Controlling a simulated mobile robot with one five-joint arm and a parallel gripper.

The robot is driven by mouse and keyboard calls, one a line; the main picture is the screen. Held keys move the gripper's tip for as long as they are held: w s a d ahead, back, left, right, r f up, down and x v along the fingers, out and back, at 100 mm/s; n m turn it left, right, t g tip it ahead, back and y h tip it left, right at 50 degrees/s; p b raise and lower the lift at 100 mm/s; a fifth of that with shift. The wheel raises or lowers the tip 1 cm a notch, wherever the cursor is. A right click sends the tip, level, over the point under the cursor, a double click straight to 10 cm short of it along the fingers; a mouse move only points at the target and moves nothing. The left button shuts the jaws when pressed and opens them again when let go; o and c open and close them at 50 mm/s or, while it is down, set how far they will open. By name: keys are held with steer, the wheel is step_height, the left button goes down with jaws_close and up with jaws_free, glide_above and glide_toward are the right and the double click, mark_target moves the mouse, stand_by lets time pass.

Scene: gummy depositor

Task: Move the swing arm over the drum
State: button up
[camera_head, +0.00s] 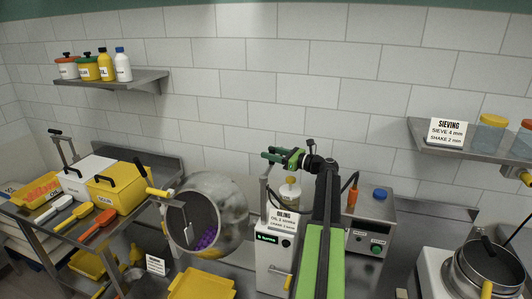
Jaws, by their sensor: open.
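The steel drum (228,197) stands left of centre with its mouth toward me, and purple pieces (206,238) lie inside. A thin grey upright (263,192) rises at the left of the oiling unit (273,258), right of the drum; it may be part of the swing arm, but I cannot tell. My gripper (270,156) is open, pointing left, with dark green fingers above the oiling unit and up and right of the drum. I see nothing between its fingers. My arm hides part of the oiling unit's right side.
A clear jar (289,192) and an oiling sign (284,222) sit by the oiling unit. A grey control box (372,222) stands right of my arm. The wall above my gripper is clear.

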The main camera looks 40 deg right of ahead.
steer(key=x, duration=0.2)
steer(key=shift+w, duration=0.35)
steer(key=shift+a, duration=0.1)
jaws_close()
stand_by(1.1)
